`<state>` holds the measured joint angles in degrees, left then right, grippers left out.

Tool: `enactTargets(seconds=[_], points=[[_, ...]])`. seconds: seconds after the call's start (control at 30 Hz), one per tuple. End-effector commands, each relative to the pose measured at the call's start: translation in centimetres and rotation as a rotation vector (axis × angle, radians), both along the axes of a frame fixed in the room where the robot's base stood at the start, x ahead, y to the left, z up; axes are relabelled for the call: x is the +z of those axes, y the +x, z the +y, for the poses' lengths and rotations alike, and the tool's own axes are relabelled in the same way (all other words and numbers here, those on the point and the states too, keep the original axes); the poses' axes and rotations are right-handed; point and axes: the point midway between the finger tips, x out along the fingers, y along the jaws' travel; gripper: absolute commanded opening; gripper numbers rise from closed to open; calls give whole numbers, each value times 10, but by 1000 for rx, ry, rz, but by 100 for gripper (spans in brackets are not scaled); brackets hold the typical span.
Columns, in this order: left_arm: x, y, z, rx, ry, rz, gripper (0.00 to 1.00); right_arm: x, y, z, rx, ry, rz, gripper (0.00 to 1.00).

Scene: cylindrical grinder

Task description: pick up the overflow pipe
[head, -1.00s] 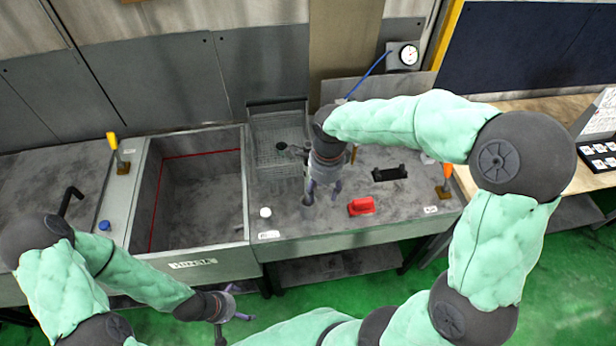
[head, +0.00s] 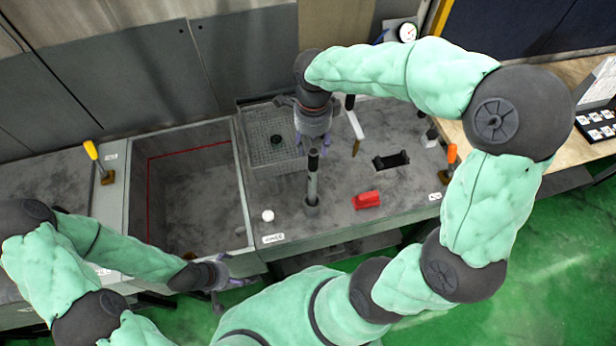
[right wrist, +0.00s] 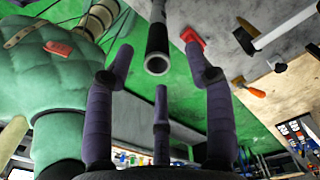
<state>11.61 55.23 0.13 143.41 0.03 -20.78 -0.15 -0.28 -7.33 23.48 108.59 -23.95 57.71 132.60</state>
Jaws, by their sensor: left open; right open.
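The overflow pipe (head: 312,185) is a grey tube with a black upper end. It stands upright in a round hole in the grey worktop. In the right wrist view the pipe (right wrist: 157,42) points its dark open end toward the camera, just beyond the fingers. My right gripper (head: 318,138) is open and empty, above and just behind the pipe's top. Its purple fingers (right wrist: 160,85) are spread, with no contact visible. My left gripper (head: 236,284) is open and empty, low in front of the sink's front edge.
A red block (head: 367,200), a white cap (head: 267,215) and a black holder (head: 391,160) sit near the pipe. A wire basket (head: 262,155) and a deep sink (head: 190,205) lie to the left. Orange-handled (head: 449,160) and yellow-handled (head: 96,158) tools stand at the sides.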

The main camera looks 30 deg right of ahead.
Motion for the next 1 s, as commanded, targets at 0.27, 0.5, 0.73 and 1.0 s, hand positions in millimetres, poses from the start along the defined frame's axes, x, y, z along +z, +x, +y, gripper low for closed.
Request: enactTargets(seconds=[0.27, 0.5, 0.73, 1.0], points=[[5, -1, 0, 0, 0, 1, 100, -39, -1, 0, -1, 0, 4, 54], [8, 0, 0, 0, 0, 1, 100, -55, -2, 0, 1, 0, 4, 54], [19, 0, 0, 0, 0, 0, 100, -85, -3, 0, 0, 0, 4, 54], [20, 0, 0, 0, 0, 0, 100, -102, -2, 0, 1, 1, 0, 54]])
